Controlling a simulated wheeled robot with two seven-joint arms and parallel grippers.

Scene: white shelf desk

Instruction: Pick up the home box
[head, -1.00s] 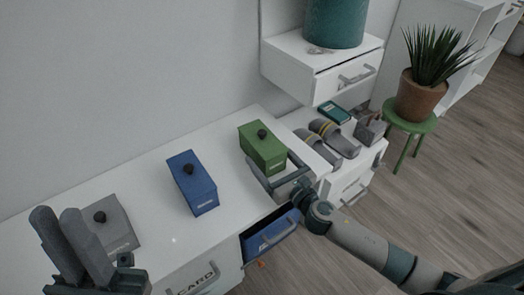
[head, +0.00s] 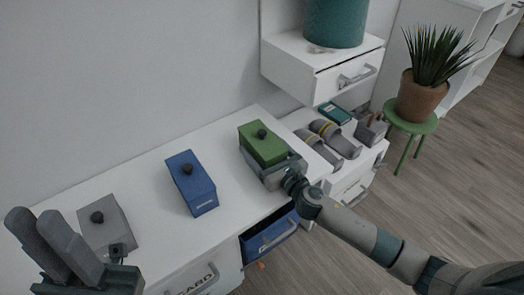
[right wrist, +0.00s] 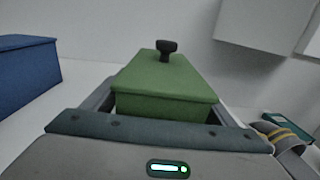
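A green box (head: 262,143) with a black knob on its lid stands at the desk's right end; it fills the middle of the right wrist view (right wrist: 165,82). Any label on it is too small or hidden to read, so I cannot tell by name which box is the home box. My right gripper (head: 274,166) is open, with one finger on each side of the green box, low along its sides. I cannot tell whether the fingers touch it. My left gripper (head: 35,215) is raised at the lower left, near the grey box, holding nothing visible.
A blue box (head: 191,182) stands mid-desk and a grey box (head: 106,226) at the left, both with black knobs. An open drawer (head: 270,238) juts out below the right gripper. A drawer unit (head: 320,68) hangs beyond. Slippers (head: 335,138) lie on the right shelf.

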